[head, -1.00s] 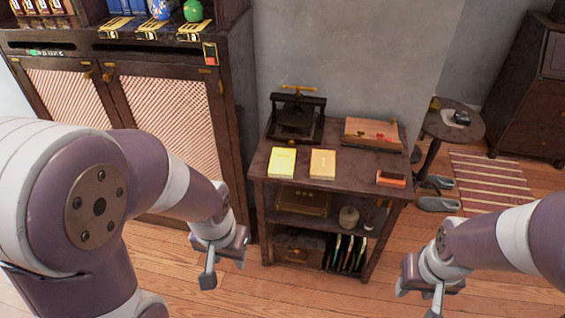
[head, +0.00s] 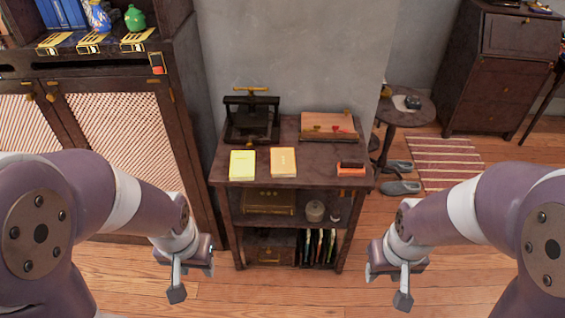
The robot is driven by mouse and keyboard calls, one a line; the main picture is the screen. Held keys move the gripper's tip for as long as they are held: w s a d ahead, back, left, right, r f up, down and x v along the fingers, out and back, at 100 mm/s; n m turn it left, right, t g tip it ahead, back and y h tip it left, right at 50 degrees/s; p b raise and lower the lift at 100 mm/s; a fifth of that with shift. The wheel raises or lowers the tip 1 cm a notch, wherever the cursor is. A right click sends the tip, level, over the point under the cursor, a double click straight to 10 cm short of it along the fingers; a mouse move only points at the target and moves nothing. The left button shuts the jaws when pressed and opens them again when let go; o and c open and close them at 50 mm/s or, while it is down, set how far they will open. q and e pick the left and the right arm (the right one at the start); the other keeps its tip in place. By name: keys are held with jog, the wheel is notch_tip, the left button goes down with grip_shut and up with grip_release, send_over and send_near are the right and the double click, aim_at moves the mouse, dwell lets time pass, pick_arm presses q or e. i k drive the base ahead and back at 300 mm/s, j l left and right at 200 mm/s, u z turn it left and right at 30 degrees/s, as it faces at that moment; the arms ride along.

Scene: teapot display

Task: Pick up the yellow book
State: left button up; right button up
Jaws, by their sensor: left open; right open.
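The yellow book (head: 242,165) lies flat near the front left of the dark wooden table's top (head: 325,173). An orange-tan book (head: 283,162) lies just right of it, with a small gap between them. My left gripper (head: 182,280) is open and empty, in front of the table, lower and to the left of the yellow book. My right gripper (head: 393,285) is open and empty, lower and to the right of the table. Neither gripper touches a book.
A black press (head: 251,120) stands behind the books. A wooden box (head: 329,126) and a small orange-and-dark block (head: 351,168) are on the table's right side. A tall cabinet (head: 125,135) stands close on the left. A round side table (head: 405,112) and slippers (head: 400,187) are to the right.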

aim_at(242, 167)
jog(key=i+j+z, duration=0.25)
jog(key=i+j, duration=0.35)
jog(key=i, duration=0.15)
jog(key=i+j+z, duration=0.3)
jog(key=i+j, duration=0.45)
